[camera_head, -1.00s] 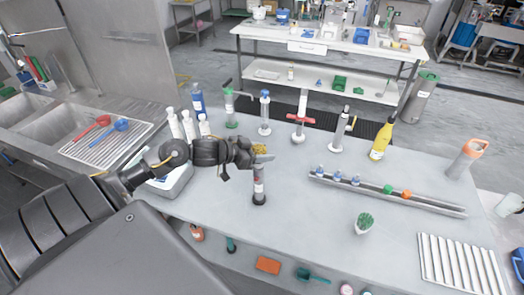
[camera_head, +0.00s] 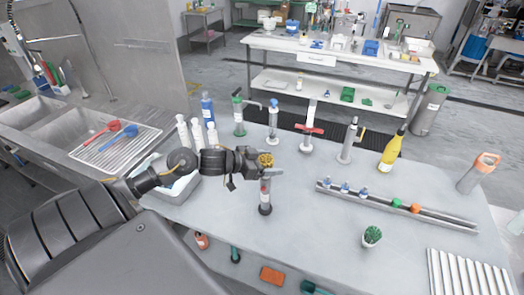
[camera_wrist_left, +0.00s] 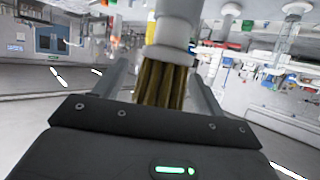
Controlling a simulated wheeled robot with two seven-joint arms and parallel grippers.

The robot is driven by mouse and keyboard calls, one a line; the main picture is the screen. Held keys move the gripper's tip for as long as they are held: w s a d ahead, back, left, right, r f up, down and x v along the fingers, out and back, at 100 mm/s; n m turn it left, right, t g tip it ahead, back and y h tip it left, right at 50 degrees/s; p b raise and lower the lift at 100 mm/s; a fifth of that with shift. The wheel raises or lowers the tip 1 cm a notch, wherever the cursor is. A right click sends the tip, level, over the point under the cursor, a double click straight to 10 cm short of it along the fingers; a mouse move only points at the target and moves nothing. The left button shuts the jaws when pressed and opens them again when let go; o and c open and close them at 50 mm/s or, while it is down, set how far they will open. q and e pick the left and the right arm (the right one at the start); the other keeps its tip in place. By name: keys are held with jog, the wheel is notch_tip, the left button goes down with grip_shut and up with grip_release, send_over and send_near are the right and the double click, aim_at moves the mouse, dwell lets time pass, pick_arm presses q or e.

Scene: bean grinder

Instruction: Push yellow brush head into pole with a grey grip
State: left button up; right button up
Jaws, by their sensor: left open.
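The yellow brush head (camera_head: 265,160) is at the top of the upright pole (camera_head: 265,194), which stands in a dark round foot on the table. My left gripper (camera_head: 268,168) is at the brush head, with its fingers level around it. In the left wrist view the gripper (camera_wrist_left: 160,85) is open, a finger on each side of the yellow-brown bristles (camera_wrist_left: 163,84). A pale collar (camera_wrist_left: 172,52) and grey shaft meet the bristles there. How deep the head sits in the pole is hidden. My right gripper is not in view.
Several pump-like stands, including one with a red handle (camera_head: 308,130), line the far side of the table. White bottles (camera_head: 183,132) stand behind my left arm.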

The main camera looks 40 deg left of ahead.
pick_arm(q)
jog(key=shift+s+a, duration=0.2)
jog(key=shift+s, duration=0.15)
jog(key=b+v, duration=0.1)
jog(key=v, duration=0.8)
jog(key=shift+s+a+r+b, duration=0.2)
jog(key=shift+s+b, duration=0.1)
jog(key=shift+b, duration=0.1)
